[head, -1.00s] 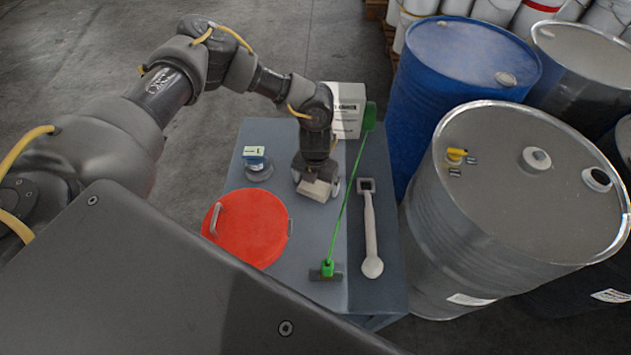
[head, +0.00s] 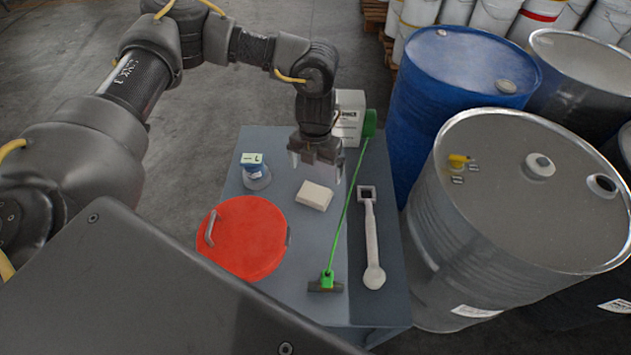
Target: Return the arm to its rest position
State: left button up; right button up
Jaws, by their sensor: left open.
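My left arm comes in from the left and arches over the grey-blue table (head: 300,270). My left gripper (head: 316,168) is open and empty, pointing down above the table. A cream block (head: 314,196) lies on the table just below and in front of the gripper, apart from it. My right gripper is not in view.
On the table are a red round lid (head: 243,238), a small labelled can (head: 256,171), a green-handled scraper (head: 347,215), a pale ladle (head: 371,240) and a white box (head: 348,117). A blue drum (head: 440,90) and a steel drum (head: 520,200) stand close on the right.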

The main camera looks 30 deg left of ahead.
pick_arm(q)
jog(key=shift+r, duration=1.05)
